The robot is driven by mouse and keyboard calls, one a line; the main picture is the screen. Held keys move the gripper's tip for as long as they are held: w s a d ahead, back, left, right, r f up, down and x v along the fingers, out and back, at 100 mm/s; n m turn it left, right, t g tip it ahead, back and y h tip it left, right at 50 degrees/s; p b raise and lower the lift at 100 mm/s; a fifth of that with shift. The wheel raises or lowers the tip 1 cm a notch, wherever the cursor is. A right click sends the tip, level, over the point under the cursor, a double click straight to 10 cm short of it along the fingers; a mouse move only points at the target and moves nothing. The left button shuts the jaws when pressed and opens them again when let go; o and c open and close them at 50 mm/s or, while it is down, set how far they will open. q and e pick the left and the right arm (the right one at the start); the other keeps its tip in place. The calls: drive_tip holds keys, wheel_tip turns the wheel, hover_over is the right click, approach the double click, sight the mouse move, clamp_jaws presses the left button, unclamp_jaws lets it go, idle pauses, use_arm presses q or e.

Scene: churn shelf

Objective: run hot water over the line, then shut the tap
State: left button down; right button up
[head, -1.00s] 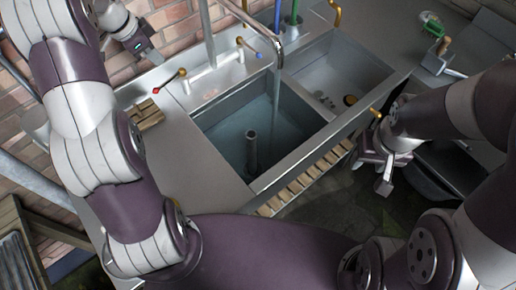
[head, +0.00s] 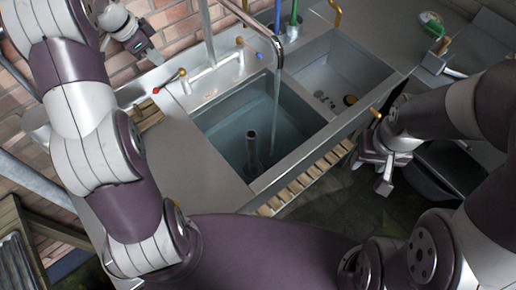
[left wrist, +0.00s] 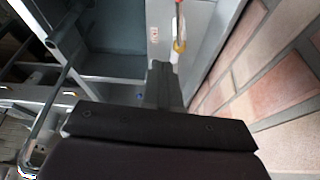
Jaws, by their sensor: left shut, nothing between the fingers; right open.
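The steel tap spout (head: 277,49) arches over the left sink basin (head: 207,133), and a thin stream of water (head: 276,88) falls from it. Bluish water (head: 228,136) stands in that basin around an upright pipe (head: 252,146). I cannot make out a line on the basin wall. The hot lever (head: 168,82) has a red knob at its left end; a lever with red and yellow parts shows in the left wrist view (left wrist: 180,44). My left gripper (head: 153,57) is shut and empty, above and left of the red knob. My right gripper (head: 383,176) is open and empty before the sink front.
A blue-marked tap part (head: 259,55) sits right of the spout's base. The right basin (head: 345,72) holds small dark items and a brass disc. A wooden slatted rack (head: 305,180) runs along the front. A brick wall (head: 178,27) stands close behind my left gripper.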

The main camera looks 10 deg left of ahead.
sight(169, 81)
use_arm(q)
drive_tip(key=w+a+f+n+y+b, duration=0.2)
drive_tip(key=a+f+n+y+b, duration=0.15)
drive_tip(key=n, duration=0.75)
drive_tip(key=w+a+f+n+y+b, duration=0.1)
drive_tip(key=a+f+n+y+b, duration=0.3)
drive_tip(key=n, duration=0.7)
drive_tip(key=shift+h, duration=0.55)
drive_tip(key=shift+s+d+f+p, duration=0.3)
drive_tip(key=shift+d+f+p, duration=0.2)
drive_tip(key=shift+d, duration=0.25)
drive_tip(key=shift+s+d+f+p, duration=0.25)
drive_tip(key=shift+d+f+p, duration=0.15)
drive_tip(key=shift+d, duration=0.3)
drive_tip(key=shift+s+d+f+p, duration=0.35)
drive_tip(key=shift+d+p, duration=0.2)
drive_tip(key=shift+d, duration=0.2)
